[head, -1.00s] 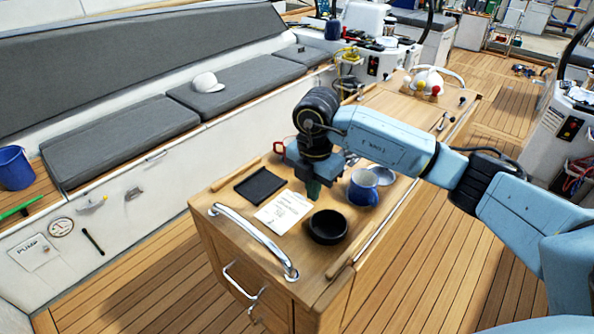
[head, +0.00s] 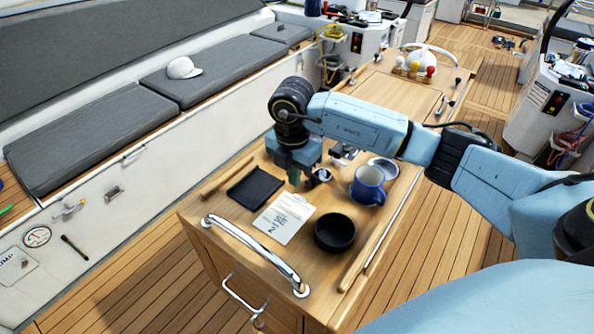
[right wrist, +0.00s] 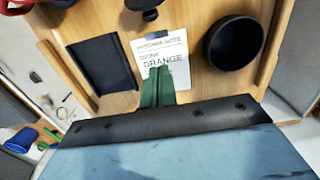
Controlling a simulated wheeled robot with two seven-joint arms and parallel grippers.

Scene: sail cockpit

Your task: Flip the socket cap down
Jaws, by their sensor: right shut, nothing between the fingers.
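A small dark round fitting (head: 322,175) with a pale, shiny face sits on the wooden table just right of my right gripper; it may be the socket with its cap, but it is too small to be sure. In the right wrist view a black round piece (right wrist: 148,7) shows at the top edge, partly cut off, beyond the fingertips. My right gripper (head: 294,178) points down above the table, between the black tray and that fitting. Its green fingers (right wrist: 158,86) are together and empty, over the note in the wrist view. My left gripper is not in view.
Around it on the table are a black tray (head: 255,187), a printed note (head: 284,218), a black bowl (head: 335,233) and a blue mug (head: 368,186). A metal rail (head: 255,252) edges the near end. A long bench (head: 90,135) stands at left.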

